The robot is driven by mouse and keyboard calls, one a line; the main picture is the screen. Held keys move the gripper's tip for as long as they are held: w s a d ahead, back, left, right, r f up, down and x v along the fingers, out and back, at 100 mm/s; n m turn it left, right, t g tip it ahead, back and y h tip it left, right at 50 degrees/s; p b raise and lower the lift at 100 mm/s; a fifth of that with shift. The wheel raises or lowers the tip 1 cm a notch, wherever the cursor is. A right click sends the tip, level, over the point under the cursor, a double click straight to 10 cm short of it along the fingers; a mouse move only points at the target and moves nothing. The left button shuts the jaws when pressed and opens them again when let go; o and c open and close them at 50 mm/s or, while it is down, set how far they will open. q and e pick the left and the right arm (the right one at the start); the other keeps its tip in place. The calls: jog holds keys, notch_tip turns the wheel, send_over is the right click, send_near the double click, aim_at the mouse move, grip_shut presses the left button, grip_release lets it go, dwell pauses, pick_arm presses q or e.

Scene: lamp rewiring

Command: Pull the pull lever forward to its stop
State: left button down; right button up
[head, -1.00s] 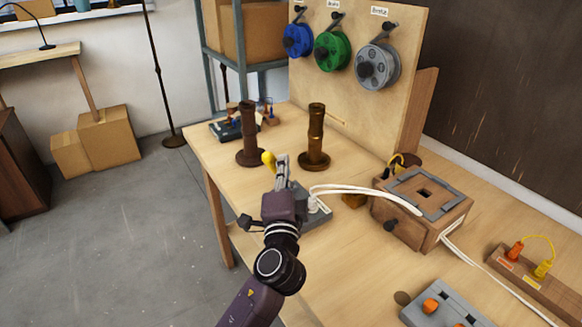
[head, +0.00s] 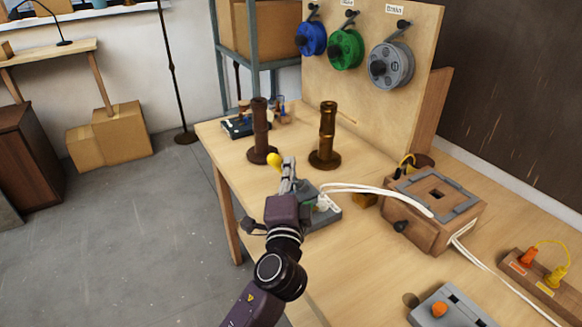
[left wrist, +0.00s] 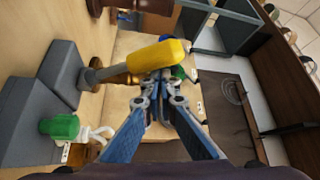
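The pull lever has a yellow handle (head: 275,161) and rises from a grey block (head: 325,217) near the table's left edge. In the left wrist view, the yellow handle (left wrist: 158,55) lies across the picture on a metal shaft, just beyond the fingertips. My left gripper (head: 288,164) is at the lever. Its blue-grey fingers (left wrist: 160,86) are brought together, with only a narrow slit between the tips. The handle shows past them, not clearly between them. Whether they touch it is hard to tell. My right gripper is out of view.
A dark post (head: 260,130) and a brass post (head: 327,135) stand just behind the lever. White cables (head: 375,190) run from the grey block to a wooden box (head: 440,232). Wire spools (head: 346,48) hang on the back board. A green part (left wrist: 60,127) sits on the block.

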pick_arm(q)
jog(key=s+f, duration=0.1)
jog(key=s, duration=1)
jog(key=shift+s+d+f, duration=0.25)
jog(key=shift+s+f, duration=0.15)
